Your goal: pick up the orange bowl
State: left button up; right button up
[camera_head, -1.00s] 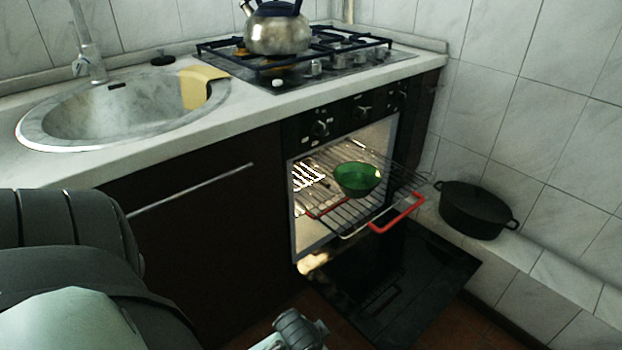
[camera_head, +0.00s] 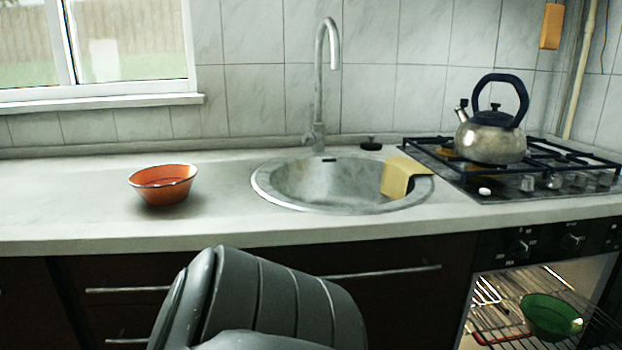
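The orange bowl (camera_head: 162,184) stands upright on the pale countertop (camera_head: 70,210), left of the sink. It looks empty and has a thin light rim. Nothing touches it. A grey link of my own arm shows at the bottom middle, in front of the cabinets and below the counter edge. Neither of my grippers shows in this view.
A round sink (camera_head: 300,185) with a tall faucet (camera_head: 320,90) and a yellow cloth (camera_head: 400,178) lies right of the bowl. A kettle (camera_head: 490,135) stands on the gas stove (camera_head: 570,185). A green bowl (camera_head: 548,318) sits on the oven rack. The counter around the orange bowl is clear.

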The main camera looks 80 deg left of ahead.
aim_at(165, 187)
jog(key=k+j+u, duration=0.1)
jog(key=k+u, duration=0.35)
jog(key=k, duration=0.15)
jog(key=u, duration=2.4)
